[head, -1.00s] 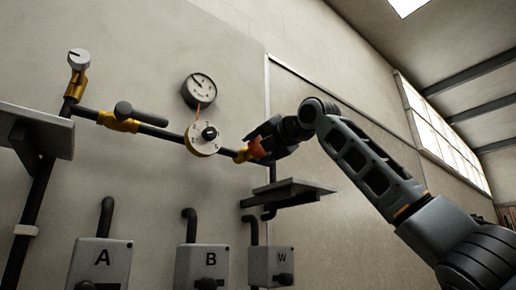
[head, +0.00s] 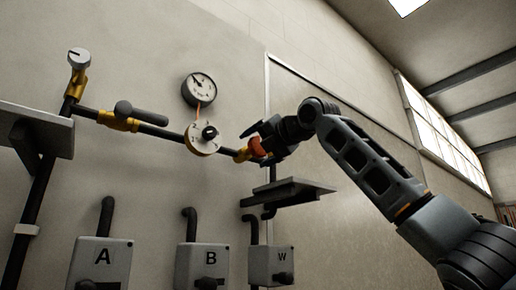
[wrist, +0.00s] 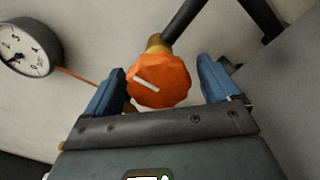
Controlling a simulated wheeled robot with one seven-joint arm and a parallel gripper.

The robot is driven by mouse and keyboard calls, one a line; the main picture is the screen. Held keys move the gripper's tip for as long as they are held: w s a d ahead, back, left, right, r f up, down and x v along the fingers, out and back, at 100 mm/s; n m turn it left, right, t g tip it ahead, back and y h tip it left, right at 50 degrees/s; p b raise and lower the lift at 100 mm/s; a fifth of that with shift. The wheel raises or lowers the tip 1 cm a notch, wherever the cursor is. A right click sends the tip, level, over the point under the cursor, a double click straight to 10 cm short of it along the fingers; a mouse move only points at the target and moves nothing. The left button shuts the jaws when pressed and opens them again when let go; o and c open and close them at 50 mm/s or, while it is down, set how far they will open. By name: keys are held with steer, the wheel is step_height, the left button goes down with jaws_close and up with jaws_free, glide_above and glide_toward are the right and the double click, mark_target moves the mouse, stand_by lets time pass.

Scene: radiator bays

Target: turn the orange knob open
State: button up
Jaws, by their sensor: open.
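The orange knob (wrist: 160,80) sits on a brass fitting at the pipe's end, with a white mark line on its face that slants down to the right in the wrist view. In the head view the knob (head: 257,147) is partly hidden by my gripper (head: 262,142). My gripper (wrist: 165,88) is open in the wrist view, with one blue finger on each side of the knob. Gaps show between the knob and both fingers, the wider one on the right.
A pressure gauge (head: 199,90) and a white dial (head: 203,139) are left of the knob. A black lever (head: 135,112) is on the pipe. A dark shelf (head: 290,192) juts out below my gripper. Boxes A (head: 100,262), B (head: 202,266) and W (head: 271,265) are lower.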

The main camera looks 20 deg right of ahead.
steer(key=b+v, duration=0.2)
steer(key=v, duration=0.5)
steer(key=shift+s+b, duration=0.35)
steer(key=shift+d, duration=0.15)
stand_by(0.3)
